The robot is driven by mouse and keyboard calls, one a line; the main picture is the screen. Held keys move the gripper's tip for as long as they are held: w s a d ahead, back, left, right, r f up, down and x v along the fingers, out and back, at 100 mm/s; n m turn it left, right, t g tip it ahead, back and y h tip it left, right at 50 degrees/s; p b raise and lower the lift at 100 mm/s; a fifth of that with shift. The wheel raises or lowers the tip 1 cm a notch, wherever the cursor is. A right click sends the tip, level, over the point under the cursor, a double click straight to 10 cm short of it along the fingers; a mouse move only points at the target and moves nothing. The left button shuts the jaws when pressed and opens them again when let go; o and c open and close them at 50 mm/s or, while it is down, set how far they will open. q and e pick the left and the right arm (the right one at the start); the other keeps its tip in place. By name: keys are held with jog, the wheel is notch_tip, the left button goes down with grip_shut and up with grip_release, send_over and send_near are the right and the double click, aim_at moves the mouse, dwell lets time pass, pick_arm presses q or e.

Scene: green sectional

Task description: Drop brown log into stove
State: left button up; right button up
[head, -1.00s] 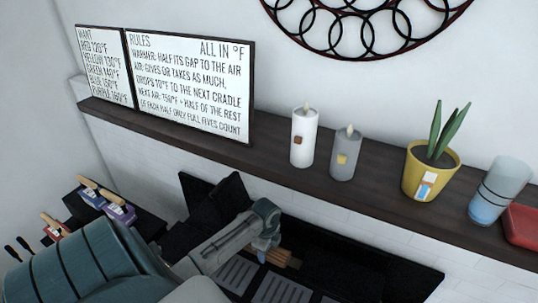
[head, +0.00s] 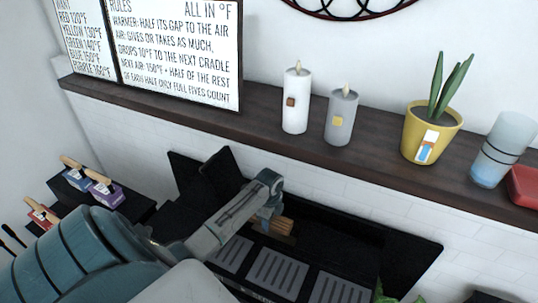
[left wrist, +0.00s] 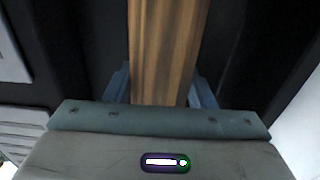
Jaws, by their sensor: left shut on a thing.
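The brown log (left wrist: 165,50) is between the fingers of my left gripper (left wrist: 160,85) in the left wrist view. In the head view my left gripper (head: 268,215) is shut on the log (head: 284,226), whose brown end sticks out to the right of the fingers. It is over the black stove (head: 345,235), at its back part behind the grey slotted grates. The arm hides part of the stove. I cannot tell whether the log touches the stove. My right gripper is not in view.
A dark mantel shelf (head: 375,147) runs above the stove, bearing two candles, a potted plant (head: 430,140), a glass (head: 503,150) and a rules board (head: 175,50). Tools with wooden handles sit on a dark stand at left. Green leaves (head: 385,298) show at the bottom.

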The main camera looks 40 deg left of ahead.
pick_arm(q)
jog(key=shift+f, duration=0.4)
jog(key=o, duration=1.2)
jog(key=shift+o, duration=0.2)
notch_tip(320, 180, up, 10)
jog(key=b, duration=0.2)
jog(key=shift+f+b, duration=0.25)
jog(key=shift+b, duration=0.05)
jog(key=shift+r, duration=0.65)
jog(key=shift+s, duration=0.1)
